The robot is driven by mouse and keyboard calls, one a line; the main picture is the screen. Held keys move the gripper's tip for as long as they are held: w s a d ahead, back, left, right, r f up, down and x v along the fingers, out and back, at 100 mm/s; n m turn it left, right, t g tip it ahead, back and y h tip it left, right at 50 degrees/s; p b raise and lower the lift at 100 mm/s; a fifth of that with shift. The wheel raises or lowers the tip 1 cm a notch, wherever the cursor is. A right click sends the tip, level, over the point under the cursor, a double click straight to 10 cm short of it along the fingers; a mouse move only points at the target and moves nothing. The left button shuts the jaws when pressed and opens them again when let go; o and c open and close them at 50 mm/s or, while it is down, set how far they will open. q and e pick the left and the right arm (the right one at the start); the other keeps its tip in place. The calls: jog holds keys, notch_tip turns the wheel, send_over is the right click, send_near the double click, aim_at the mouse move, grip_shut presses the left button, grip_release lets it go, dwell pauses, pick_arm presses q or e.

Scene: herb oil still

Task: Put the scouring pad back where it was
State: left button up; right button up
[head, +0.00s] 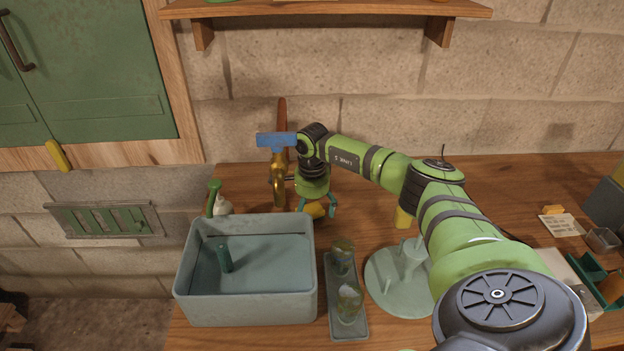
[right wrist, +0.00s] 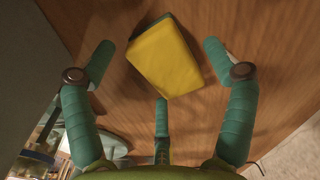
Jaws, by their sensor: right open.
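The scouring pad, yellow with a dark green edge, lies on the wooden counter in the right wrist view (right wrist: 165,57). In the head view a yellow part of it (head: 315,210) shows below my right gripper, behind the sink. My right gripper (head: 320,205) points down over the pad with its fingers spread. In the right wrist view its teal fingers (right wrist: 160,75) stand left, right and below the pad, with gaps between, and hold nothing. My left gripper is not in view.
A grey sink basin (head: 247,311) stands in front of the gripper, with a brass tap (head: 278,185) close to its left. A tray (head: 350,331) with two glasses and a round pale green stand (head: 385,283) are to the right. A shelf (head: 330,9) hangs above.

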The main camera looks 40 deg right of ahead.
jog(key=shift+r, duration=0.5)
notch_tip(320, 180, up, 7)
jog(key=shift+f+b, duration=0.1)
jog(key=shift+b, duration=1.05)
